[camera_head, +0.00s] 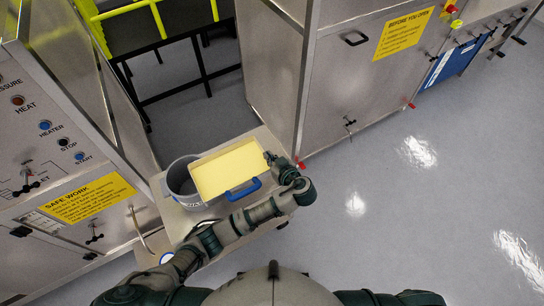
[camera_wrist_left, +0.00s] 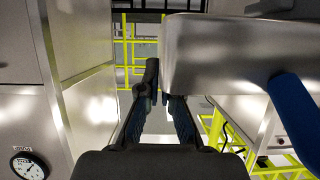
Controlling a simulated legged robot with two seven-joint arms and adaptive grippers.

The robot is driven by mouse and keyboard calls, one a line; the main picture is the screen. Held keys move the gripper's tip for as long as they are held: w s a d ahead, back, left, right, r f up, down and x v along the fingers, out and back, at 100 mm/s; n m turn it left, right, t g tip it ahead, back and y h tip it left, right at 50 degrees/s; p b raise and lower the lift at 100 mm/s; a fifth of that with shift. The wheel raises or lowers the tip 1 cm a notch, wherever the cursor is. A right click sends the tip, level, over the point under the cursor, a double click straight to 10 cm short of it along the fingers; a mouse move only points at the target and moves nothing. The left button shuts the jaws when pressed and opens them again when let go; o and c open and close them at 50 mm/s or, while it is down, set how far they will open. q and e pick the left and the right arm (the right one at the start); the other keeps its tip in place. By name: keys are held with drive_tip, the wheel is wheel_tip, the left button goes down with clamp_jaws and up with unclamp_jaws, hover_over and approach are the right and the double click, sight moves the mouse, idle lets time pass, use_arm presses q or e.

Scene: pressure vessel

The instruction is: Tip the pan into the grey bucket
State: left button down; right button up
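The pan (camera_head: 238,171) is a shallow metal tray with a flat pale-yellow inside and a blue handle on its near side. It looks close to level and overlaps the right part of the grey bucket (camera_head: 181,178) in the head view, hiding part of the bucket's opening. My left gripper (camera_head: 270,158) is at the pan's right end and appears shut on its edge. In the left wrist view the pan's silver wall (camera_wrist_left: 225,55) stands between and in front of the fingers (camera_wrist_left: 164,98), hiding part of the right one. My right gripper is out of view.
The bucket stands on a small table (camera_head: 160,240) between two steel cabinets. The left cabinet (camera_head: 60,150) has buttons and a yellow safety sign; the right cabinet (camera_head: 350,80) has handles and latches. A yellow railing (camera_head: 150,45) is behind. The floor at the right is open.

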use_arm(q)
drive_tip(key=shift+a+r+h+p, duration=0.4)
drive_tip(key=shift+a+r+p, duration=0.15)
drive_tip(key=shift+r, duration=0.25)
drive_tip(key=shift+a+r+n+p, duration=0.2)
drive_tip(key=shift+r+n+p, duration=0.2)
drive_tip(key=shift+r, duration=0.25)
drive_tip(key=r+p, duration=0.1)
drive_tip(key=a+r+n+h+p, duration=0.1)
drive_tip(key=r, duration=0.1)
drive_tip(key=a+r+h+p, duration=0.1)
drive_tip(key=r+p, duration=0.1)
drive_tip(key=shift+r+g, duration=0.2)
drive_tip(key=shift+g, duration=0.2)
drive_tip(key=shift+d, duration=0.45)
drive_tip(key=shift+a+r+n+h, duration=0.5)
drive_tip(key=shift+a+r+n, duration=0.1)
drive_tip(key=shift+a+r, duration=0.5)
